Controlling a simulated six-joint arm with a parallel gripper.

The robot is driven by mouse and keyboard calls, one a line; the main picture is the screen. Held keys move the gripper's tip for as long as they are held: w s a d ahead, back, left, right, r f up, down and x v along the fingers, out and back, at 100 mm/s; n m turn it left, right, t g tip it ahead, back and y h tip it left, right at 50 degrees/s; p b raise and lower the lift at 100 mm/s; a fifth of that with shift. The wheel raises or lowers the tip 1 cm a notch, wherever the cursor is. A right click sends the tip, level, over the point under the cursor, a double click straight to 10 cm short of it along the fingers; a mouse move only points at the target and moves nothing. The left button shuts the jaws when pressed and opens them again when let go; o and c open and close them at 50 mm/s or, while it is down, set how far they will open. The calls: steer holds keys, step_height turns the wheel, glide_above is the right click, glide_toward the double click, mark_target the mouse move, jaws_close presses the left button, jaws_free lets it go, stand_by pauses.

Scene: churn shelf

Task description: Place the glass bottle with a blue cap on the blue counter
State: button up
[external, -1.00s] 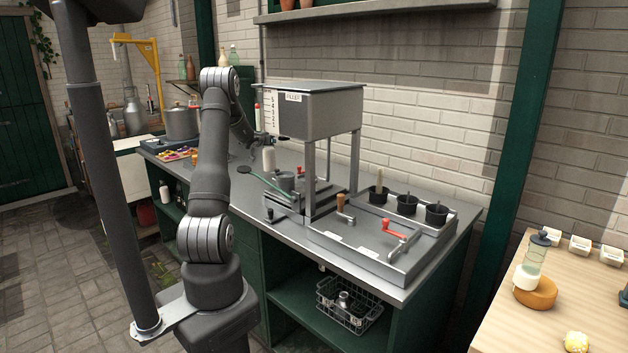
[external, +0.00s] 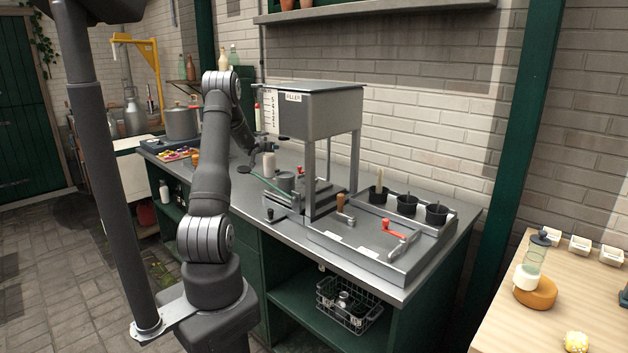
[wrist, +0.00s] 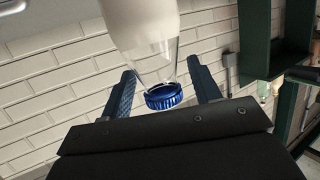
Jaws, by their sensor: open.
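The glass bottle (external: 268,164) shows in the external view as a small pale, upright shape under my gripper (external: 265,146), on or just above the grey metal counter top (external: 290,213). In the wrist view the clear bottle with white contents (wrist: 140,22) appears inverted, with its ribbed blue cap (wrist: 164,96) towards the palm. My gripper (wrist: 161,68) is open, with one finger on each side of the bottle's neck and visible gaps. In the external view the cap is hidden by my gripper.
A blue tray (external: 152,148) with colourful items and a pot (external: 182,123) are at the left. A wooden table (external: 545,325) is at the far right.

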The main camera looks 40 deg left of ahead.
steer(key=shift+r, duration=0.2)
steer(key=shift+s+d+r, duration=0.1)
steer(key=shift+s+d, duration=0.05)
steer(key=shift+s, duration=0.2)
steer(key=v, duration=1)
steer(key=shift+s+d, duration=0.2)
steer(key=shift+s, duration=0.05)
steer(key=shift+o, duration=0.4)
steer(key=shift+s+d+r, duration=0.15)
steer(key=shift+s, duration=0.1)
steer(key=s+a+f+m+t+h, duration=0.2)
steer(key=s+f+t, duration=0.1)
steer(key=s+t, duration=0.15)
steer(key=shift+h, duration=0.3)
steer(key=x, duration=1.7)
steer(key=shift+f, duration=0.15)
